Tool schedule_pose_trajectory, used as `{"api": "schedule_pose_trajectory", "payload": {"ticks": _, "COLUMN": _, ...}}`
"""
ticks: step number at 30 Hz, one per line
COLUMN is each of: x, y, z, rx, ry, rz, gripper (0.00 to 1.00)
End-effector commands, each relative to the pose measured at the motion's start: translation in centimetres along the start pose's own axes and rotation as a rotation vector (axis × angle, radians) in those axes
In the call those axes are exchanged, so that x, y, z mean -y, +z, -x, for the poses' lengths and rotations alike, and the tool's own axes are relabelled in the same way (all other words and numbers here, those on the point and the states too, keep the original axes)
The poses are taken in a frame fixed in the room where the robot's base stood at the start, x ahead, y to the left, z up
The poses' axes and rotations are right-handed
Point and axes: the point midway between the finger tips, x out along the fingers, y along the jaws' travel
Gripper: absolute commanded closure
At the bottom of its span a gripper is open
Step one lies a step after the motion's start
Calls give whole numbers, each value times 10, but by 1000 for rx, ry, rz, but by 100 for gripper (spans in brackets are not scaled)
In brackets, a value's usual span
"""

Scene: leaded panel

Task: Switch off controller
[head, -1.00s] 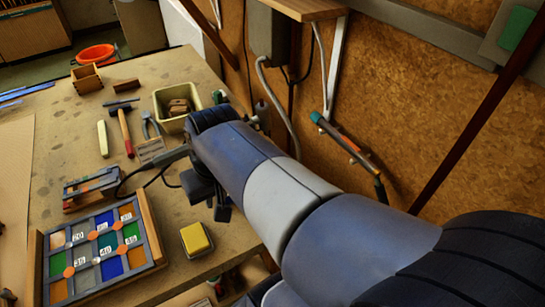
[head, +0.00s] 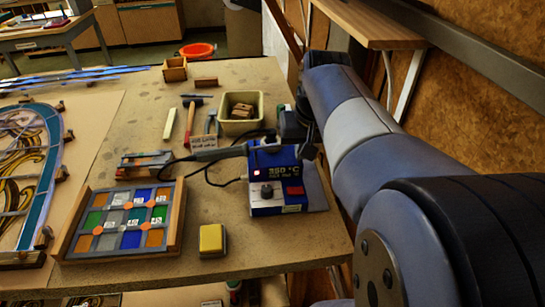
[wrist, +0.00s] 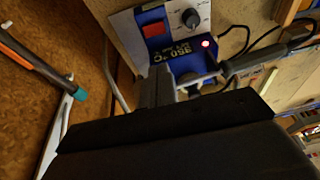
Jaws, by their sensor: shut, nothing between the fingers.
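The controller (head: 262,205) is a blue box with a pale front, at the right of the bench in the head view. It reads 350 °C, and its red light (head: 257,172) is lit. A black knob (head: 267,190) and a red switch (head: 294,190) are on its face. In the wrist view the switch (wrist: 153,30) and knob (wrist: 190,17) show upside down beyond my fingers. My gripper (wrist: 160,80) is shut and empty, near the controller's label side and apart from the switch. In the head view, my wrist is behind the controller; the fingertips are hard to make out.
A soldering iron (wrist: 262,60) with a dark cable lies beside the controller. A yellow sponge (head: 212,240), a framed glass panel (head: 75,254), a cream bin (head: 229,126) and hand tools are on the bench. A cork wall and wooden shelf (head: 372,22) are at right.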

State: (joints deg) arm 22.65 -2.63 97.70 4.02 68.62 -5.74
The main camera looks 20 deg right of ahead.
Motion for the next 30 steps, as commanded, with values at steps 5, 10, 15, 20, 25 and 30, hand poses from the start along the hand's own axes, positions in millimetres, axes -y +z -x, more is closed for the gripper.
{"api": "schedule_pose_trajectory", "payload": {"ticks": 5, "x": 0, "y": 2, "z": -25, "rx": 6, "ry": -1, "rz": 0, "gripper": 100}}
{"api": "schedule_pose_trajectory", "payload": {"ticks": 10, "x": 0, "y": 1, "z": -62, "rx": 8, "ry": -1, "rz": 0, "gripper": 100}}
{"api": "schedule_pose_trajectory", "payload": {"ticks": 15, "x": 0, "y": 2, "z": -98, "rx": 7, "ry": -1, "rz": 0, "gripper": 100}}
{"api": "schedule_pose_trajectory", "payload": {"ticks": 20, "x": 2, "y": 8, "z": -120, "rx": 5, "ry": -1, "rz": 1, "gripper": 100}}
{"api": "schedule_pose_trajectory", "payload": {"ticks": 25, "x": 3, "y": 12, "z": -133, "rx": 2, "ry": 0, "rz": 0, "gripper": 100}}
{"api": "schedule_pose_trajectory", "payload": {"ticks": 30, "x": 4, "y": 12, "z": -135, "rx": 1, "ry": 0, "rz": 0, "gripper": 100}}
